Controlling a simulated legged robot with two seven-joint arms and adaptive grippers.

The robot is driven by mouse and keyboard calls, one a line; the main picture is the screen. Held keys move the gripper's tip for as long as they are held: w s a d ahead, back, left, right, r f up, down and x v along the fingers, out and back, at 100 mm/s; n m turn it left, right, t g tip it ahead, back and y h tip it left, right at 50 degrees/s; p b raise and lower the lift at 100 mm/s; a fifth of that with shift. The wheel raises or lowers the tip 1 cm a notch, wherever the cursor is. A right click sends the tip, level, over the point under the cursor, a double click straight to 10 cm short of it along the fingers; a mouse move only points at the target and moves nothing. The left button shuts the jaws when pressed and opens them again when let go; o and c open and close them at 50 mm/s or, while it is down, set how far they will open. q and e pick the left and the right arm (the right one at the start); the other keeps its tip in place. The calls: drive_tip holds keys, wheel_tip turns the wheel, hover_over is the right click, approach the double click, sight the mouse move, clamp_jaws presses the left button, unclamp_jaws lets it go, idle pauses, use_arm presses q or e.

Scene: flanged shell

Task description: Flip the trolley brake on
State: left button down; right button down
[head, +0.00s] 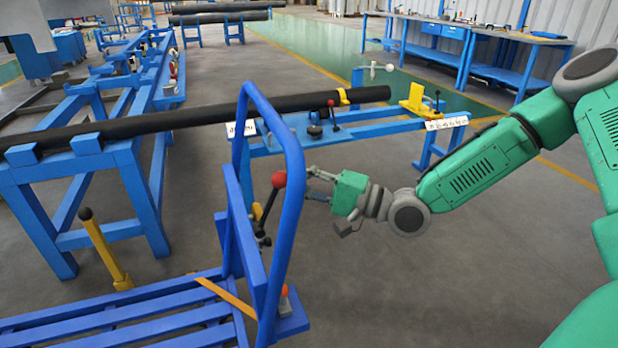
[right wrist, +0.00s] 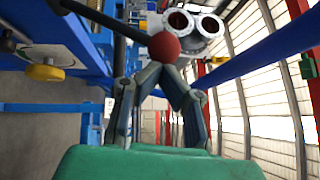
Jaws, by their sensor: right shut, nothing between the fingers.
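The blue trolley (head: 135,305) has a tall looped handle and an upright board. A black lever with a red ball knob (head: 279,179) stands beside that board, tilted with the knob at its top. My right gripper (head: 314,185) is just right of the knob at about its height, shut and empty. In the right wrist view the red knob (right wrist: 164,47) appears just beyond the fingertips of my right gripper (right wrist: 163,78), its dark rod running to the upper left. I cannot tell whether the fingers touch it. My left gripper is out of view.
The blue handle loop (head: 294,160) rises close beside the knob. A yellow post with a black knob (head: 104,248) stands at the left. A long black pipe (head: 210,115) lies on blue stands behind. Open grey floor (head: 440,290) lies to the right.

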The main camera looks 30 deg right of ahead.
drive_tip(key=shift+d, duration=0.1)
drive_tip(key=v, duration=1.2)
drive_tip(key=shift+f, duration=0.25)
drive_tip(key=shift+w+d, duration=0.1)
